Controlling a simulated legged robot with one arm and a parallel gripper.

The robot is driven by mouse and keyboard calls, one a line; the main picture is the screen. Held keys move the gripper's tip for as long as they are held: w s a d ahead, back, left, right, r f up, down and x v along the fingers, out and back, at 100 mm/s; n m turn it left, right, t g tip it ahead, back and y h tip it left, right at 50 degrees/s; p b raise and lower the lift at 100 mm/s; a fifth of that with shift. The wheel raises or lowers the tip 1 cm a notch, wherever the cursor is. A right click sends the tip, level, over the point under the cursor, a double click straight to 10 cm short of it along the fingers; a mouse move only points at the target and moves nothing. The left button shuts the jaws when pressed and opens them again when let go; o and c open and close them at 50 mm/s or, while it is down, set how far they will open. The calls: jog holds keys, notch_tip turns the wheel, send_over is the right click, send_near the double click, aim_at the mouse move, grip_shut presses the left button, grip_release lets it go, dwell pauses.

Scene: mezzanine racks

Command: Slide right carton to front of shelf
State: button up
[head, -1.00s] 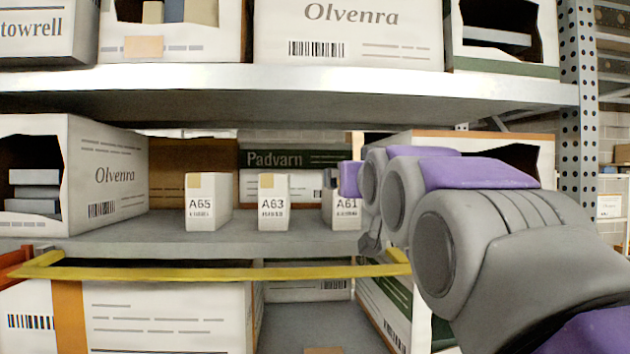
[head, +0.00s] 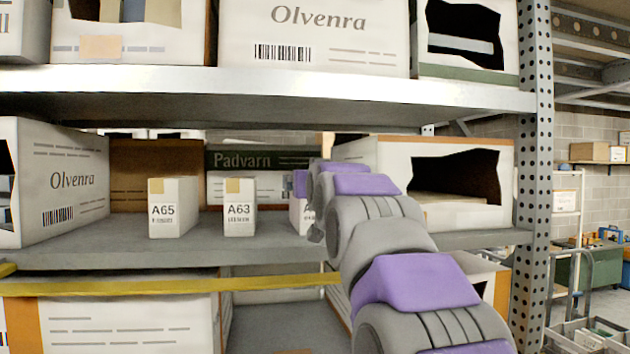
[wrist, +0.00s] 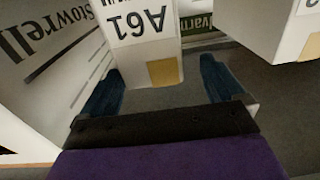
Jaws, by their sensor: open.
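The right carton, a small white box labelled A61 (wrist: 140,30), shows in the wrist view between the two blue fingers of my gripper (wrist: 158,92). My gripper is open, and I cannot tell whether either finger touches the carton. In the head view the A61 carton (head: 300,217) is mostly hidden behind my arm. The A63 carton (head: 239,206) and A65 carton (head: 172,207) stand upright to its left on the middle shelf (head: 200,250). The A63 carton's corner also shows at the top right of the wrist view (wrist: 275,25).
A large Olvenra box (head: 70,180) stands left on the same shelf and an open torn box (head: 370,150) stands right. A Padvarn box (head: 240,185) is behind. A yellow bar (head: 190,285) crosses below the shelf front. The upper shelf (head: 250,90) hangs overhead.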

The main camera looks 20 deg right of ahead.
jog(key=shift+w+d+p, duration=0.15)
jog(key=shift+w+d, duration=0.15)
jog(key=shift+w, duration=0.5)
jog(key=shift+w+d+p, duration=0.15)
jog(key=shift+w+d, duration=0.2)
jog(key=shift+w, duration=0.45)
jog(key=shift+w+d+p, duration=0.15)
jog(key=shift+w+d, duration=0.15)
jog(key=shift+w, duration=0.5)
jog(key=shift+a, duration=0.1)
jog(key=shift+a, duration=0.2)
jog(key=shift+c, duration=0.2)
jog(key=shift+d, duration=0.1)
jog(key=c, duration=1.3)
jog(key=shift+s, duration=0.1)
